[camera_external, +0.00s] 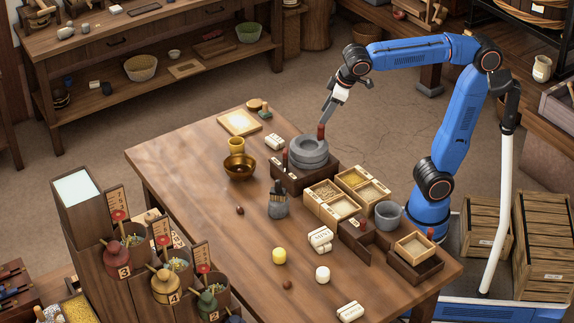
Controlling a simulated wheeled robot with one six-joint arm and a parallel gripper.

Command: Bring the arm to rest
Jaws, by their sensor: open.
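My blue arm reaches left from its base at the table's right side, with the elbow raised. My gripper (329,108) points down and is open. It hangs over the far side of the grey stone quern (309,152), near the quern's red upright handle (320,131). I cannot tell whether the fingers touch the handle or stay just above it. I see nothing held between the fingers. The quern sits on a dark wooden box on the wooden table (190,152).
Right of the quern are wooden trays of grain (333,200), a grey bowl (388,214) and a small box (415,246). Numbered jars (165,287) fill the lower left. Air above the table's left half is clear.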

